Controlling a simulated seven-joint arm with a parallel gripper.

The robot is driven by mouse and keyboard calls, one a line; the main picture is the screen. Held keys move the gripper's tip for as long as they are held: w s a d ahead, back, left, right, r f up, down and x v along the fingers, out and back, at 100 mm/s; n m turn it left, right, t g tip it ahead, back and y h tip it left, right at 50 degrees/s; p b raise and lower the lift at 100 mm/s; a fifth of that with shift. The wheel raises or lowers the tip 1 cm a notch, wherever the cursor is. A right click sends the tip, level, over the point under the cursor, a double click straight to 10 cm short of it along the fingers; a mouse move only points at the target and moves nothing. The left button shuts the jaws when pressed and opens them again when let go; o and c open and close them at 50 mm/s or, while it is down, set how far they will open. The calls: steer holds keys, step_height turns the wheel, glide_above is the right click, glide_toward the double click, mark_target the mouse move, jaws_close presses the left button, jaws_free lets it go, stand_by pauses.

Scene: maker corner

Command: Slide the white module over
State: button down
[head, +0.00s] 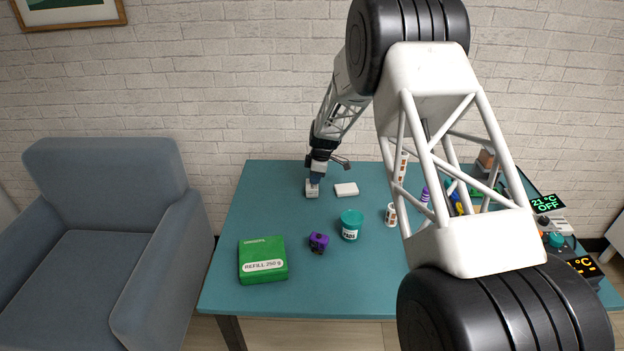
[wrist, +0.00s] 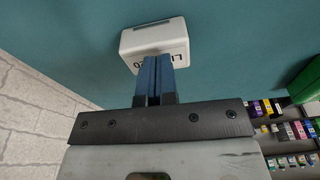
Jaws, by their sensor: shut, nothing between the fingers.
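A small white module (head: 312,190) with dark lettering stands on the teal table near its back left. It also shows in the wrist view (wrist: 152,36), with dark lettering on the face toward me. My gripper (head: 315,179) is right at this module; its blue fingers (wrist: 155,62) are shut together with nothing between them. The fingertips overlap the module's lettered face in the wrist view and hide part of the lettering. I cannot tell whether they touch it. A second flat white block (head: 346,189) lies just to its right.
The teal table (head: 260,205) is clear left of the module. Nearer are a green refill box (head: 263,260), a purple cube (head: 318,242) and a teal-lidded jar (head: 351,225). A small bottle (head: 391,214) and several devices stand right. A blue armchair (head: 105,240) is left.

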steer(key=d, duration=1)
steer(key=shift+d, duration=0.4)
steer(key=shift+r, duration=0.1)
steer(key=s+d+r+m+t+h, duration=0.1)
steer(key=s+d+r+m, duration=0.25)
steer(key=s+r, duration=0.95)
steer(key=s+d+r+m, duration=0.2)
steer(key=s+r+m, duration=0.3)
steer(key=s+r, duration=0.75)
steer(key=s+d+r+m, duration=0.1)
steer(key=s+m, duration=0.2)
steer(key=s, duration=0.8)
steer(key=s+d+r+m+t, duration=0.1)
steer(key=s+r+m, duration=0.1)
steer(key=s, duration=0.9)
steer(key=s+d+r+m+h, duration=0.1)
steer(key=s+m, duration=0.3)
steer(key=s, duration=0.8)
steer(key=shift+d+r+m+t, duration=0.35)
steer(key=shift+d+r+t, duration=0.05)
steer(key=shift+r, duration=0.1)
